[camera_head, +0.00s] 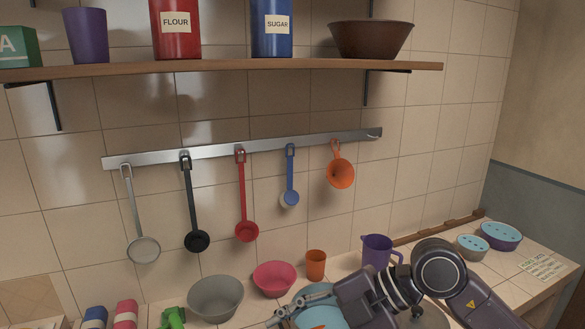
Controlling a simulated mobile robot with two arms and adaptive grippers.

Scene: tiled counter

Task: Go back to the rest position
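My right arm comes in from the lower right, over the front of the counter. Its gripper (290,308) points left over a blue round dish (318,314). The frame does not show clearly whether its fingers are open or shut, and I see nothing held in it. My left gripper is not in view.
A wall rail (240,149) holds several hanging utensils, including a red ladle (242,200) and an orange funnel (341,172). A grey bowl (215,298), pink bowl (273,279), orange cup (316,265) and purple jug (377,251) stand on the counter. A shelf (230,67) is above.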

